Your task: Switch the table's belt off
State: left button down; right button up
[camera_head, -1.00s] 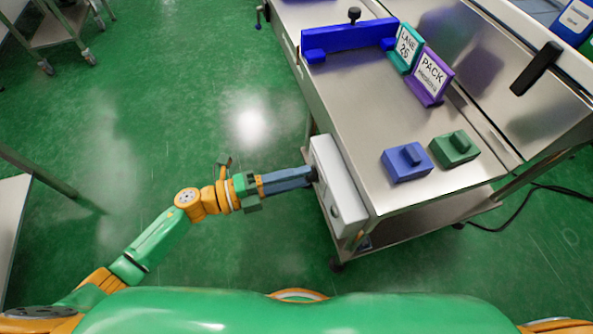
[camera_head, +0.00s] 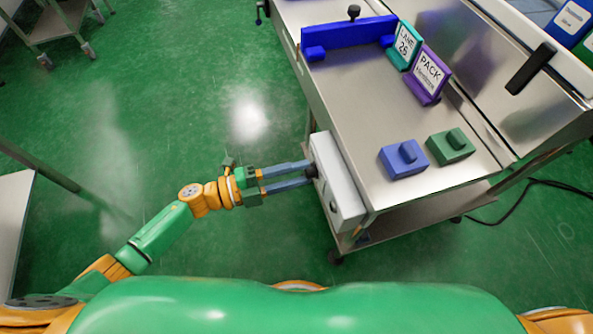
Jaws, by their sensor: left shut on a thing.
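The table (camera_head: 345,92) is a steel work table on the right with a grey-white control box (camera_head: 340,185) on its near left side. A dark round knob (camera_head: 312,171) sticks out of the box's left face. My left gripper (camera_head: 309,173) reaches in from the left, its two blue-grey fingers on either side of this knob and shut on it. The fingertips partly hide the knob, and its marking cannot be read. A second small dark part (camera_head: 333,207) shows lower on the box. My right gripper is not in view.
On the table stand a blue block (camera_head: 404,160), a green block (camera_head: 451,146), a purple PACK sign (camera_head: 428,75), a teal LANE sign (camera_head: 405,45) and a blue guide (camera_head: 348,38). A cable (camera_head: 515,203) lies at right.

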pick_arm(q)
jog(key=c, duration=0.5)
grip_release()
jog(key=v, duration=0.7)
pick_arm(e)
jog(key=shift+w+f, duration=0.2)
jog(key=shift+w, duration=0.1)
